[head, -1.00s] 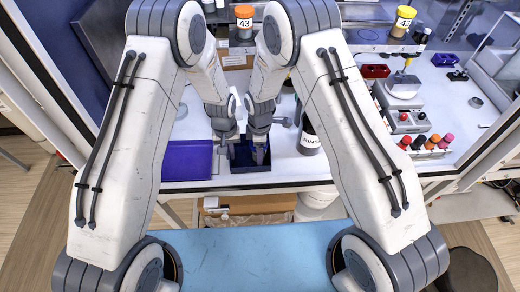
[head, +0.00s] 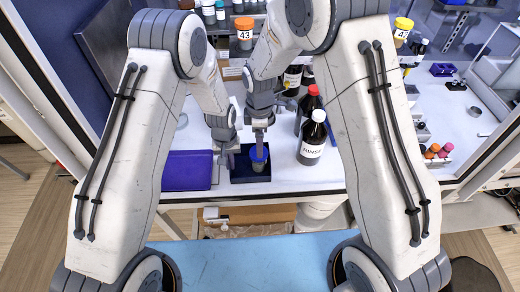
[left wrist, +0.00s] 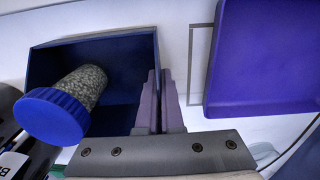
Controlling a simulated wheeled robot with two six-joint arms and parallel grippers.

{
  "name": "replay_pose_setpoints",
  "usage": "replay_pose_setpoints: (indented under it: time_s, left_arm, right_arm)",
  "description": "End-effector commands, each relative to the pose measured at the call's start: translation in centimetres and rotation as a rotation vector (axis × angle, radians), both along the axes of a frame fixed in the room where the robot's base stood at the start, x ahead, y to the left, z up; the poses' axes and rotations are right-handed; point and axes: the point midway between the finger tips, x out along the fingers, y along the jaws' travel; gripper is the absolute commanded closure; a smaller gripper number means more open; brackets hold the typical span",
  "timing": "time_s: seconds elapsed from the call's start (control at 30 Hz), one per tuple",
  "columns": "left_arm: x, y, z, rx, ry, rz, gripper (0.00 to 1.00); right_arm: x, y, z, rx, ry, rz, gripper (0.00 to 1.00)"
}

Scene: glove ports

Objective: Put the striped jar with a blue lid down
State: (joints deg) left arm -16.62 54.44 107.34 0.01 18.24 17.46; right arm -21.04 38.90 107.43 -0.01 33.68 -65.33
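The jar with a blue lid (head: 259,158) is in the dark blue open bin (head: 250,179) at the table's front edge. In the left wrist view its lid (left wrist: 50,117) faces me and its body looks grey and speckled; I cannot make out clear stripes. No finger touches it in that view.
A flat purple-blue tray (head: 187,171) lies left of the bin. A dark rinse bottle (head: 312,140) and other dark bottles stand close to its right. An orange-lidded jar (head: 244,33) stands on the shelf behind. The white table (head: 420,100) is partly free at right.

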Motion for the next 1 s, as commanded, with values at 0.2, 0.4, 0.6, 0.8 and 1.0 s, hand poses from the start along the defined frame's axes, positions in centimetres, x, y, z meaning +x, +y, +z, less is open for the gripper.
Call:
replay_pose_setpoints:
  time_s: [0.2, 0.4, 0.6, 0.8, 1.0]
  left_arm:
    - [0.0, 0.0, 0.0, 0.0, -0.001, 0.0, 1.0]
    - [0.0, 0.0, 0.0, 0.0, -0.001, 0.0, 1.0]
    - [0.0, 0.0, 0.0, 0.0, -0.001, 0.0, 1.0]
    - [0.0, 0.0, 0.0, 0.0, -0.001, 0.0, 1.0]
    - [0.0, 0.0, 0.0, 0.0, -0.001, 0.0, 1.0]
  right_arm:
    - [-0.4, 0.2, 2.1, 0.003, -0.003, -0.017, 0.14]
    - [-4.3, 1.4, 6.6, 0.019, -0.011, -0.157, 0.14]
    - [-11.7, 1.9, 11.9, 0.045, -0.006, -0.399, 0.14]
    - [-19.1, 0.7, 14.9, 0.069, 0.011, -0.633, 0.14]
    - [-24.0, -0.8, 15.8, 0.082, 0.03, -0.796, 0.14]
